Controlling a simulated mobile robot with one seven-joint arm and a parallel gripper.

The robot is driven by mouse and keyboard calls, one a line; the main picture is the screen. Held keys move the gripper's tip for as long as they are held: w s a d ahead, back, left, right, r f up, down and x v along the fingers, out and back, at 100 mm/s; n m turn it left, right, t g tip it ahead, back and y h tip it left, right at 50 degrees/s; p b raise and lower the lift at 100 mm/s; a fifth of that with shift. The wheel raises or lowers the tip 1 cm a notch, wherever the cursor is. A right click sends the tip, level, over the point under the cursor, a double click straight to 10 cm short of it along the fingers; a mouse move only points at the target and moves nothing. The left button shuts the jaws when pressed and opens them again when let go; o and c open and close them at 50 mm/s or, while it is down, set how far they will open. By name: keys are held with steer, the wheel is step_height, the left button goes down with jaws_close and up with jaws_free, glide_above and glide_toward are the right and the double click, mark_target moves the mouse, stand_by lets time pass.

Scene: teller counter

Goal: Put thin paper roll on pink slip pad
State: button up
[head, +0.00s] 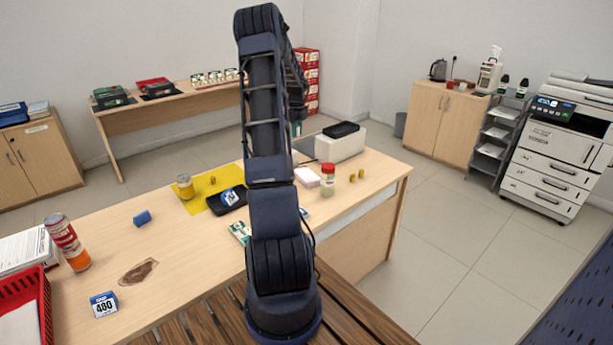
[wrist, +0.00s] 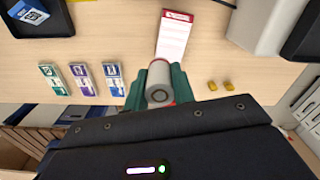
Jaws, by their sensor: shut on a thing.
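The pink slip pad (wrist: 175,36), a pale pink sheet pad with a red header, lies just beyond the roll in that view. The roll appears apart from the pad; its height cannot be told. In the head view the pad (head: 306,177) shows on the counter right of my arm.
A black tray (head: 226,200) lies left and a white machine (head: 340,146) stands behind. Several small card packs (wrist: 82,79) lie left of my gripper.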

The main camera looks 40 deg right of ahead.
mark_target(306, 174)
steer(key=s+d, duration=0.3)
steer(key=shift+m, duration=0.3)
steer(key=f, duration=1.9)
steer(key=shift+w+d+f, duration=0.2)
steer(key=shift+f, duration=0.15)
steer(key=shift+f, duration=0.1)
steer(key=o, duration=1)
steer(key=shift+c, duration=0.2)
